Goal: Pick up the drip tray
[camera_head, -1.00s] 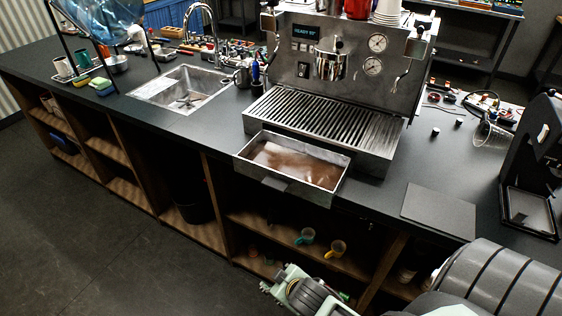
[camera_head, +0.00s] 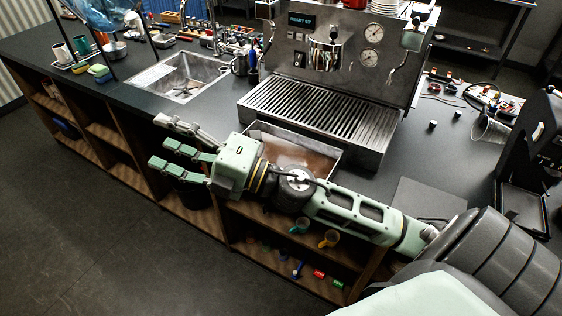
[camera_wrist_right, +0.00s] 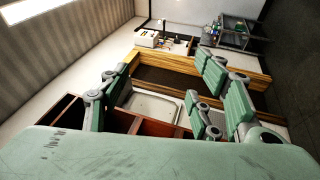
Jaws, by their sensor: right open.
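The drip tray (camera_head: 333,163) is a metal, drawer-like tray pulled out below the front of the espresso machine (camera_head: 320,112). Brown liquid or residue shows in it. My right arm crosses in front and covers the tray's front part and handle. My right gripper (camera_head: 160,142) is open and empty, left of the tray and in front of the counter edge, fingers pointing left. Its spread fingers also show in the right wrist view (camera_wrist_right: 160,88), with nothing between them. The tray cannot be made out in that view. My left gripper is not in view.
A sink (camera_head: 182,78) is set in the counter to the left. A flat dark slab (camera_head: 425,200) lies on the counter to the right. Open shelves below hold mugs (camera_head: 329,238) and small coloured items. The floor (camera_head: 90,250) in front is clear.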

